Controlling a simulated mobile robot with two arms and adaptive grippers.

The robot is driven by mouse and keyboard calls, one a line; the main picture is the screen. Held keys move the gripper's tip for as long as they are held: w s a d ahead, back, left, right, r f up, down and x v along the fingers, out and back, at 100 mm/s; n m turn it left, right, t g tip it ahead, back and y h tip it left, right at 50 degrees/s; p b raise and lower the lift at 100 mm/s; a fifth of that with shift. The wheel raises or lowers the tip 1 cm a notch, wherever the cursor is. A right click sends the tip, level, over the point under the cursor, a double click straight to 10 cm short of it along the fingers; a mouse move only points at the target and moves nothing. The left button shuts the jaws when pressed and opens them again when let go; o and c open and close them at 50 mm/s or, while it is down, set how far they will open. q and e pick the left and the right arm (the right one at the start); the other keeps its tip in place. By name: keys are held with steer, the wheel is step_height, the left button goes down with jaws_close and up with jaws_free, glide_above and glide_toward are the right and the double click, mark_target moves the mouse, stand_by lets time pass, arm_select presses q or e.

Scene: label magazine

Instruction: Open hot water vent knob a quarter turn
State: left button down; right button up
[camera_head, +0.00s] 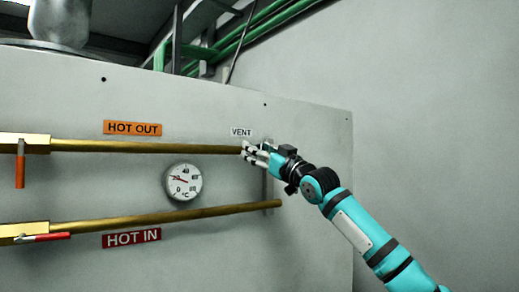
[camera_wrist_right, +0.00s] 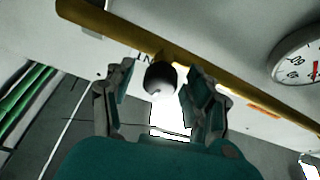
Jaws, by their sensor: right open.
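The hot water vent knob (camera_wrist_right: 161,79) is a small dark, rounded knob with a light end, on the brass hot-out pipe (camera_wrist_right: 120,30) in the right wrist view. My right gripper (camera_wrist_right: 160,74) is open, with one finger on each side of the knob; gaps show, and I see no clear contact. In the head view my right gripper (camera_head: 250,152) is at the right end of the upper brass pipe (camera_head: 150,147), just below the VENT label (camera_head: 241,132). There the gripper hides the knob. My left gripper is not in view.
Below the upper pipe are a round temperature gauge (camera_head: 183,182) and the lower brass pipe (camera_head: 170,218). Valves with an orange handle (camera_head: 20,170) and a red handle (camera_head: 42,238) are at the left. The grey wall (camera_head: 430,120) to the right is bare.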

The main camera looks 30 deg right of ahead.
jaws_close()
steer(key=shift+f+m+h+b, duration=0.2)
steer(key=shift+m+h+b, duration=0.3)
steer(key=shift+b, duration=0.4)
steer(key=m+h+b, duration=0.1)
steer(key=m+b, duration=0.1)
steer(key=m, duration=0.1)
steer(key=m+h+b, duration=0.2)
steer(key=m, duration=0.1)
steer(key=shift+a+b, duration=0.1)
steer(key=shift+b, duration=0.3)
steer(key=shift+m+b, duration=0.3)
steer(key=shift+m, duration=0.3)
steer(key=m+h, duration=0.1)
steer(key=m, duration=0.1)
steer(key=shift+r+m+g+h+b, duration=0.1)
steer(key=shift+m+g+h+b, duration=0.2)
steer(key=shift+h+b, duration=0.1)
steer(key=m+g+h, duration=0.1)
steer(key=m, duration=0.2)
steer(key=shift+m, duration=0.3)
steer(key=m+g+h, duration=0.1)
steer(key=m, duration=0.2)
steer(key=shift+r, duration=0.1)
steer(key=shift+m+g+h+p, duration=0.3)
steer(key=shift+m+g+p, duration=0.25)
steer(key=shift+m, duration=1.05)
